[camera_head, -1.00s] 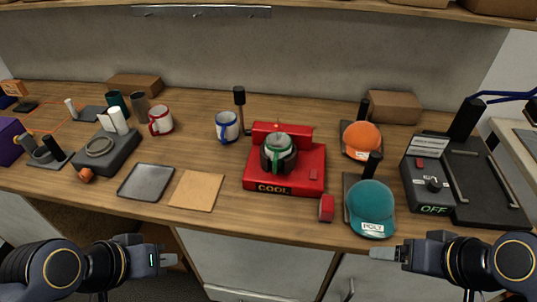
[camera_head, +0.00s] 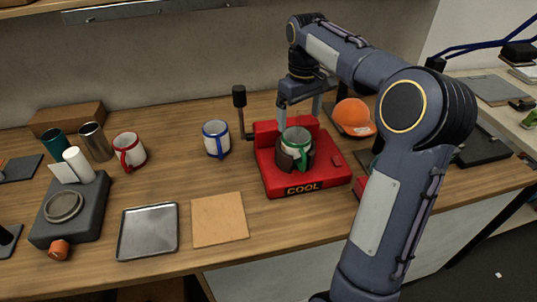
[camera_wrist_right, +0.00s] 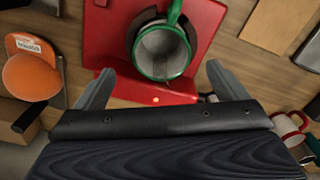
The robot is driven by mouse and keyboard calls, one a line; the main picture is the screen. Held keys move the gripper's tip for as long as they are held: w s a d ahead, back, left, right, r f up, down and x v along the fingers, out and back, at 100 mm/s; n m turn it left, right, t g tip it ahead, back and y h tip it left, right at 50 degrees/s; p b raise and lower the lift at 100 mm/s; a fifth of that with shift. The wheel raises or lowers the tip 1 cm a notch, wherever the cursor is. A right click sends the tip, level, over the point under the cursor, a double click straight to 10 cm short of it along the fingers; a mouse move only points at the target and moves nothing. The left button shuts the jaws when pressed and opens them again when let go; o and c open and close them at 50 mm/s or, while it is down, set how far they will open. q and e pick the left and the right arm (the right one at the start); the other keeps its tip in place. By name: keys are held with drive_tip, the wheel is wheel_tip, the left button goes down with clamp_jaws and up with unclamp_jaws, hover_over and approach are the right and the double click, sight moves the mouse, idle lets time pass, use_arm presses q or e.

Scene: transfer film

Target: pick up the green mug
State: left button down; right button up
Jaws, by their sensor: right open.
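The green mug (camera_head: 296,136) has a pale body, a green rim and a green handle facing the front. It sits upright in a dark cradle on the red press (camera_head: 275,183) marked COOL. My right gripper (camera_head: 299,108) is open just behind and above the mug. In the right wrist view the mug's open mouth (camera_wrist_right: 162,52) lies beyond and between the two spread fingers (camera_wrist_right: 160,72), with nothing gripped. My left gripper is out of view.
A blue-trimmed mug (camera_head: 216,138) and a red-trimmed mug (camera_head: 129,150) stand left of the press. An orange cap (camera_head: 353,115) is to its right. A metal tray (camera_head: 148,231) and a tan sheet (camera_head: 219,218) lie in front. My right arm covers the table's right part.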

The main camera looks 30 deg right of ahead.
sight(299, 138)
drive_tip(key=f, duration=0.6)
drive_tip(key=shift+s+a+f, duration=0.1)
drive_tip(key=shift+s+f, duration=0.1)
drive_tip(key=shift+s, duration=0.15)
drive_tip(key=shift+f, duration=0.55)
drive_tip(key=shift+r, duration=0.1)
drive_tip(key=c, duration=1.8)
